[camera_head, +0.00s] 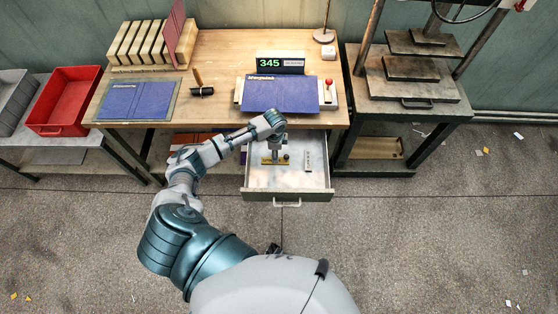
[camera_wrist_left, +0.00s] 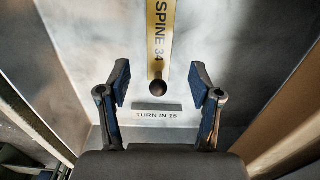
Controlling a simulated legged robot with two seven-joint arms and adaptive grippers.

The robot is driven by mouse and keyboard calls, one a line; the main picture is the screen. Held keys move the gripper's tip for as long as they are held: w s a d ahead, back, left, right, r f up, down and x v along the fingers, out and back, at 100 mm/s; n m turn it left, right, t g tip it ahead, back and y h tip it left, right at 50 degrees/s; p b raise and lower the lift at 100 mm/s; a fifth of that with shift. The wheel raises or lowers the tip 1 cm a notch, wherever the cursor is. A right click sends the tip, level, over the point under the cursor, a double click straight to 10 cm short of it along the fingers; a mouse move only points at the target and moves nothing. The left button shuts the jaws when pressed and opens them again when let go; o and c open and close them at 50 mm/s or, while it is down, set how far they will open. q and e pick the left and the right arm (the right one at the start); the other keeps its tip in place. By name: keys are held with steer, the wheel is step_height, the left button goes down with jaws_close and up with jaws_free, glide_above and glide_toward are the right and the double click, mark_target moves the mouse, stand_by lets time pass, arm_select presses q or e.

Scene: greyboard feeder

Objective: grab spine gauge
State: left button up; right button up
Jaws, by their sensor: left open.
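The spine gauge (camera_head: 266,162) is a yellow strip with a dark round knob, lying in the open drawer (camera_head: 287,196). In the left wrist view its yellow strip (camera_wrist_left: 158,40) reads "SPINE 34", and the knob (camera_wrist_left: 158,88) is at its near end. My left gripper (camera_head: 276,153) reaches down over the drawer and hides part of the gauge. In the left wrist view the gripper (camera_wrist_left: 160,84) is open, with its blue-padded fingers on either side of the knob in the picture. I cannot tell how high the fingers are above it. My right gripper is not in view.
A grey "TURN IN 15" gauge (camera_head: 308,160) lies beside it in the drawer. The drawer walls are close on both sides. Above, the workbench (camera_head: 222,70) carries a fixture with a blue cover (camera_head: 281,93) and a display (camera_head: 280,62). A press (camera_head: 415,85) stands at right.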

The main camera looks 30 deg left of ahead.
arm_select(q)
steer(key=shift+a+f, duration=0.2)
steer(key=shift+f, duration=0.2)
step_height(320, 180, down, 5)
steer(key=shift+d+r+b, duration=0.15)
steer(key=shift+r+b, duration=0.05)
steer(key=shift+b, duration=0.25)
steer(key=shift+d+f, duration=0.15)
steer(key=shift+f, duration=0.05)
steer(key=shift+d, duration=0.15)
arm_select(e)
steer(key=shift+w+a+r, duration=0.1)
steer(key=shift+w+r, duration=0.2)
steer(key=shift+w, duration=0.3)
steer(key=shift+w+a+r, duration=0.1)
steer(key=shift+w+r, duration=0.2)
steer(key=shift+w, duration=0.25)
arm_select(q)
steer(key=shift+r, duration=0.1)
steer(key=c, duration=0.5)
steer(key=shift+a, duration=0.25)
jaws_close()
steer(key=shift+a, duration=0.1)
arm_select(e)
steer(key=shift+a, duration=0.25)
